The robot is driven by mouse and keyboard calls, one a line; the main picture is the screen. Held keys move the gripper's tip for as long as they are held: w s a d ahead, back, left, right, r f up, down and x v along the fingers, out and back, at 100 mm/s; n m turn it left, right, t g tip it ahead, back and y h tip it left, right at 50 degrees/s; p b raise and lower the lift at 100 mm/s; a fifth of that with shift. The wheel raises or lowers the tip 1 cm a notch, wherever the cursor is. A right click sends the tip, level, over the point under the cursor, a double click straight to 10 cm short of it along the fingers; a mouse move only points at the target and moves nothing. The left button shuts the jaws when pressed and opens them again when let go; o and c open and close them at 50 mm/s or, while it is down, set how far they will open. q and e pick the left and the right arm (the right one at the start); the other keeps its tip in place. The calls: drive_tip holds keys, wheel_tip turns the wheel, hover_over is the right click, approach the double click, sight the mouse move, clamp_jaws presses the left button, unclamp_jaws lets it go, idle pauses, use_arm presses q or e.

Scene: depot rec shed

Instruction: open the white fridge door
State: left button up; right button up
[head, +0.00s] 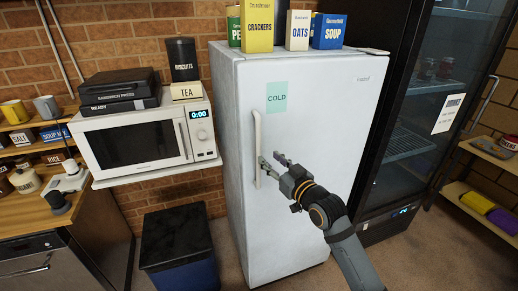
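The white fridge (310,120) stands upright in the middle of the head view, with its door (285,220) closed. A pale vertical handle (257,135) runs down the left side of the door. A green "COLD" note (277,98) is on the door above and right of the handle. My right gripper (270,162) is at the lower half of the handle, just to its right. Its fingers are spread apart with nothing visibly clamped; I cannot tell whether a fingertip touches the handle. My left gripper is not in view.
Food boxes, including crackers (259,27), stand on the fridge top. A microwave (140,140) is at left, above a dark bin (180,250). A black glass-door cooler (425,110) stands close on the right. Some floor (232,265) shows between bin and fridge.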

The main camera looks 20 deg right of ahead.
sight(260, 151)
drive_tip(key=p+x, duration=0.1)
drive_tip(key=x, duration=0.7)
drive_tip(key=shift+c, duration=0.2)
clamp_jaws()
drive_tip(key=shift+f, duration=0.1)
